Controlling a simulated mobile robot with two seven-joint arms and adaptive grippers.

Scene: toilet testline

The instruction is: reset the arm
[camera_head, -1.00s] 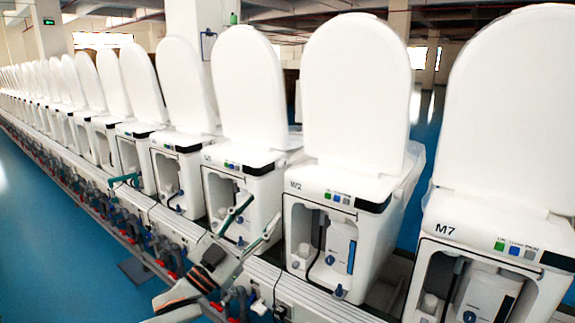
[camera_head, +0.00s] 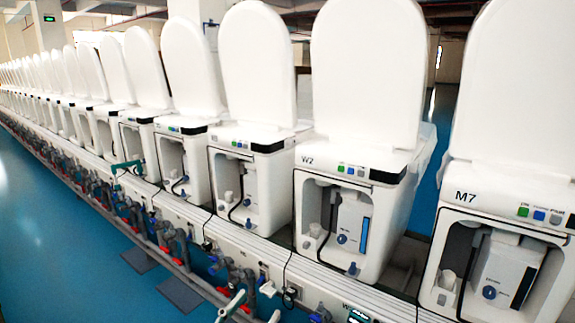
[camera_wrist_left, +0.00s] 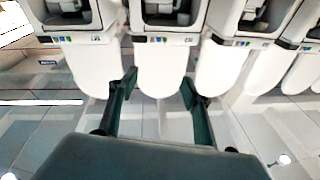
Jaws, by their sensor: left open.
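My left gripper (camera_wrist_left: 160,87) shows in the wrist view with its two dark green fingers spread apart and nothing between them. In the head view only what look like its fingertips (camera_head: 250,311) show at the bottom edge; the rest of the arm is out of frame. The gripper is in front of and below the row of toilets, apart from them as far as I can see. The toilet marked W2 (camera_head: 348,205) stands up and right of the fingertips. My right gripper is not in view.
A long row of white toilets with raised lids runs to the far left. The toilet marked M7 (camera_head: 500,240) is at the right. Pipes and valves (camera_head: 165,235) line the front below. The blue floor (camera_head: 60,240) at the left is clear.

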